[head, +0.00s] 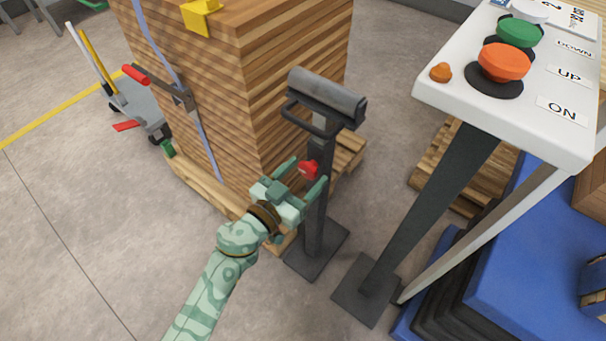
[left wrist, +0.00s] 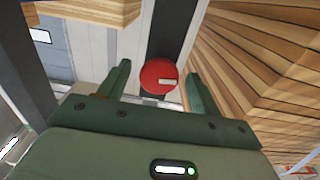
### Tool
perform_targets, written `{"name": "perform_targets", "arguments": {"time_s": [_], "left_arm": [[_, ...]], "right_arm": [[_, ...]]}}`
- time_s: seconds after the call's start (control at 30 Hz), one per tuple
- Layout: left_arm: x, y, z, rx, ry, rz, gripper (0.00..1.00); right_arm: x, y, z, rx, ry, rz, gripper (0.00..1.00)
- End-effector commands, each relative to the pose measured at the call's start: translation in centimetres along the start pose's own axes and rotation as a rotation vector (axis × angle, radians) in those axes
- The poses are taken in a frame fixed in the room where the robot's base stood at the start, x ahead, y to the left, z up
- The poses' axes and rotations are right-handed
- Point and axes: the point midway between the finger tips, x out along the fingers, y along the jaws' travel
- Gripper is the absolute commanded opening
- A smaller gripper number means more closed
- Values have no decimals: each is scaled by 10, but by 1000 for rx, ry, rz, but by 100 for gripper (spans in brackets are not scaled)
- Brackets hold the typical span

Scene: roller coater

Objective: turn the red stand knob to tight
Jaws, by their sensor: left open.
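The red stand knob (head: 309,169) sits on the upright post of a dark roller stand (head: 317,200). In the left wrist view the red knob (left wrist: 158,77) is a round disc with a short pale mark lying about level on its right part. My left gripper (head: 306,172) is open at the knob. In the left wrist view its green fingers (left wrist: 158,82) stand on either side of the knob, with a gap on each side. My right gripper is in neither view.
A tall wood stack (head: 215,90) stands on a pallet behind and left of the stand. A white control panel (head: 520,90) with green and orange buttons stands at right on a dark post. Blue stacked material (head: 530,260) lies at lower right.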

Motion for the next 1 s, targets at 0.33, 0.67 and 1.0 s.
{"name": "perform_targets", "arguments": {"time_s": [0.33, 0.67, 1.0], "left_arm": [[2, 0, 0, 1, 0, 0, 56], [2, 0, 0, 5, -1, 0, 20], [2, -1, -1, 132, -1, -1, 20]], "right_arm": [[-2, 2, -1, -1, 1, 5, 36], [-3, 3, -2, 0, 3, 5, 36], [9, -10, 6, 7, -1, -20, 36]]}}
